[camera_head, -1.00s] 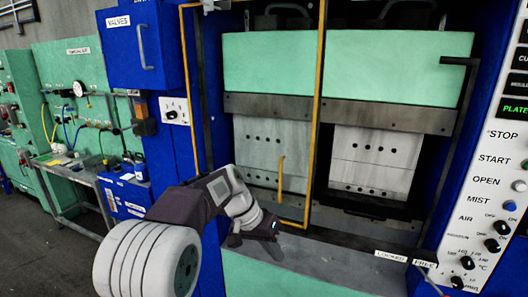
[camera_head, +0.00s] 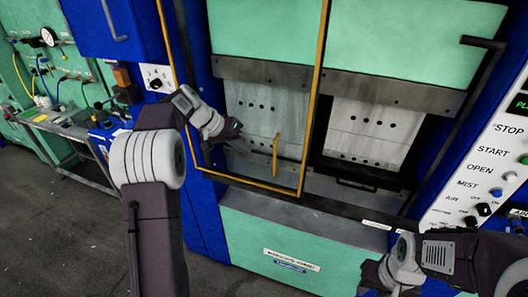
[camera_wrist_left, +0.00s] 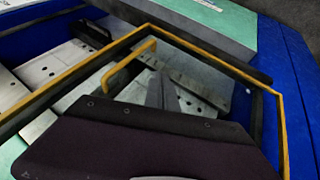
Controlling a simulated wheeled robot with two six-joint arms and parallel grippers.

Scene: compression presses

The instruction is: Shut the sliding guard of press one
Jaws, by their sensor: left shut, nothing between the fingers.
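The sliding guard (camera_head: 313,98) is a clear panel in a yellow frame. It stands over the left part of the press opening, and the right part is uncovered. Its yellow upright handle (camera_head: 276,156) is near the frame's lower right. My left gripper (camera_head: 236,128) is shut and empty, in front of the panel to the left of the handle. In the left wrist view the shut fingertips (camera_wrist_left: 163,88) are apart from the handle (camera_wrist_left: 128,66), inside the frame's outline. My right gripper (camera_head: 372,276) is low at the right; its fingers are not clear.
The control panel (camera_head: 490,150) with knobs and labels is at the right. A dark ledge (camera_head: 335,222) runs below the opening, above a green front panel (camera_head: 245,238). A blue cabinet (camera_head: 105,25) and a bench (camera_head: 70,125) are at the left.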

